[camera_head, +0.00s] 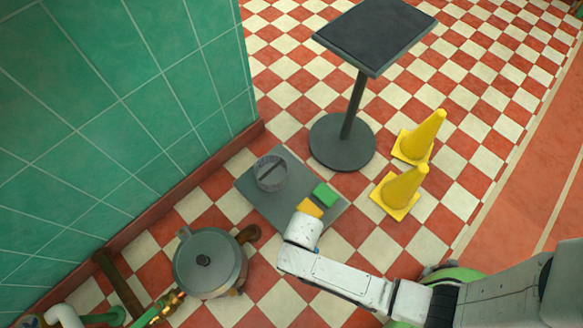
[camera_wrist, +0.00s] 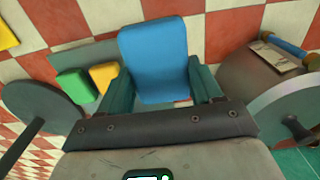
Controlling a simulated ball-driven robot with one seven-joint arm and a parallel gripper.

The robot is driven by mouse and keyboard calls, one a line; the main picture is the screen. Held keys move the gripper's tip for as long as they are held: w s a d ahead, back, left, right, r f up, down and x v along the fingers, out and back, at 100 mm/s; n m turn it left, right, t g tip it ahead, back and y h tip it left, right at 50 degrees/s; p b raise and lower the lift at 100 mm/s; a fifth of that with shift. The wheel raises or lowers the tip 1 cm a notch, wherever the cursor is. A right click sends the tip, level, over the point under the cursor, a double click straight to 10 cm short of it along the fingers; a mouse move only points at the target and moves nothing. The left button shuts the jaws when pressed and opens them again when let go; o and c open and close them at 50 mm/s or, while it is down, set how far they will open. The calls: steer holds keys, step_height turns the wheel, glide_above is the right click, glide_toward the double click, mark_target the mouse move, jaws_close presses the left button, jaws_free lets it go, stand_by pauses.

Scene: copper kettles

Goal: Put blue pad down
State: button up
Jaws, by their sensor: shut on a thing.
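The blue pad (camera_wrist: 153,62) stands between the two dark green fingers of my gripper (camera_wrist: 160,84) in the wrist view, and the gripper is shut on it. In the head view the pad and fingertips are mostly hidden by my white wrist. My wrist is over the near right part of a grey slab (camera_head: 296,172) on the floor. A green block (camera_head: 325,194) and a yellow block (camera_head: 309,207) lie side by side on the slab. They also show left of the pad in the wrist view, as the green block (camera_wrist: 75,85) and the yellow block (camera_wrist: 104,75).
A grey round canister (camera_head: 270,172) stands on the slab's far left part. A lidded grey pot (camera_head: 208,262) stands left of my arm. A black-topped stand (camera_head: 374,36) and two yellow cones (camera_head: 422,136) (camera_head: 400,190) are beyond and right. A green tiled wall (camera_head: 120,110) bounds the left.

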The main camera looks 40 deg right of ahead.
steer(key=w+d+f+b, duration=0.1)
steer(key=w+f+b, duration=0.1)
steer(key=w+d+f+b, duration=0.1)
steer(key=w+f+b, duration=0.1)
steer(key=w+f, duration=0.1)
steer(key=w+d+f+b, duration=0.1)
steer(key=w+f, duration=0.1)
steer(key=shift+w+d+f+b, duration=0.15)
steer(key=shift+w+d+b, duration=0.25)
steer(key=shift+w+d+f+b, duration=0.15)
steer(key=shift+f+b, duration=0.45)
steer(key=shift+f, duration=0.3)
steer(key=shift+w+f+b, duration=0.1)
steer(key=shift+f+b, duration=0.5)
steer(key=shift+f, duration=0.3)
steer(key=shift+f, duration=0.15)
steer(key=o, duration=1.1)
